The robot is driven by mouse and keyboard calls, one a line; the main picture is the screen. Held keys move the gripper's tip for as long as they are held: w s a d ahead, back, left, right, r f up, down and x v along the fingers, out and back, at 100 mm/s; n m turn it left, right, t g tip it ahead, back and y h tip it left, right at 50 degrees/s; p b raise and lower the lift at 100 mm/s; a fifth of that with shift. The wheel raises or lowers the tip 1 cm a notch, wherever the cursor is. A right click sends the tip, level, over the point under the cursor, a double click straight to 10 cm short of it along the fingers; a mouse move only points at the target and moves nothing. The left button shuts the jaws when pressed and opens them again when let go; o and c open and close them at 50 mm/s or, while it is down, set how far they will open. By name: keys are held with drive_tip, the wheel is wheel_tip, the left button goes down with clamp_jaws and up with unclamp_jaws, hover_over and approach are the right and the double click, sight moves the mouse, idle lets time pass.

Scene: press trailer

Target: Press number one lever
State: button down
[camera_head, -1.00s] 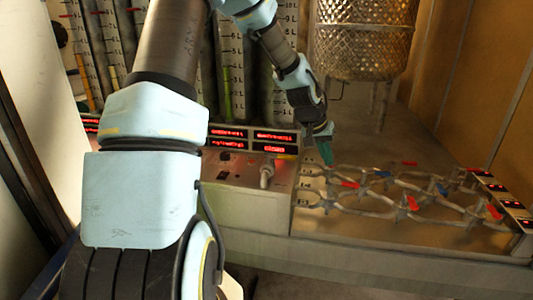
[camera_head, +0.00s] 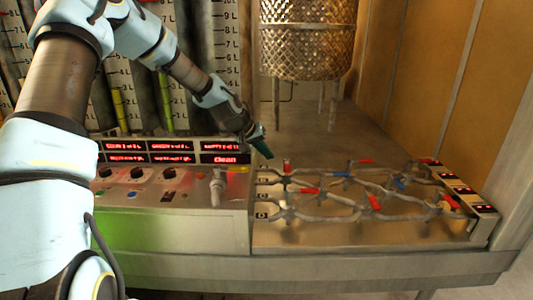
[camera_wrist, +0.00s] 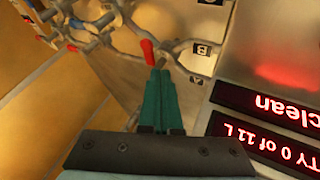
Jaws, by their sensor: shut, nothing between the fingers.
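My gripper (camera_head: 265,151) is shut and empty, with green fingers pointing down over the left end of a pipe network (camera_head: 330,208). A red lever (camera_head: 287,165) stands on the pipes just right of the fingertips. In the wrist view, a red lever (camera_wrist: 148,52) is right by the tips of my gripper (camera_wrist: 160,74); I cannot tell whether they touch. Other red levers (camera_head: 375,202) and blue levers (camera_head: 398,183) sit along the pipes. No number one is readable on any lever, so I cannot tell which is number one.
A control panel (camera_head: 165,215) with knobs, red displays (camera_head: 225,159) and a silver handle (camera_head: 216,187) is left of the pipes. A mesh drum (camera_head: 309,40) on legs stands behind. Small red displays (camera_head: 484,208) line the right end. Wooden wall (camera_head: 440,70) at right.

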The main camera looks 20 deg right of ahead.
sight(287, 165)
drive_tip(key=s+p+x, duration=0.1)
drive_tip(key=p+x, duration=0.1)
drive_tip(key=x, duration=0.5)
drive_tip(key=shift+w+d+f, duration=0.2)
drive_tip(key=shift+w, duration=0.25)
drive_tip(key=shift+d, duration=0.1)
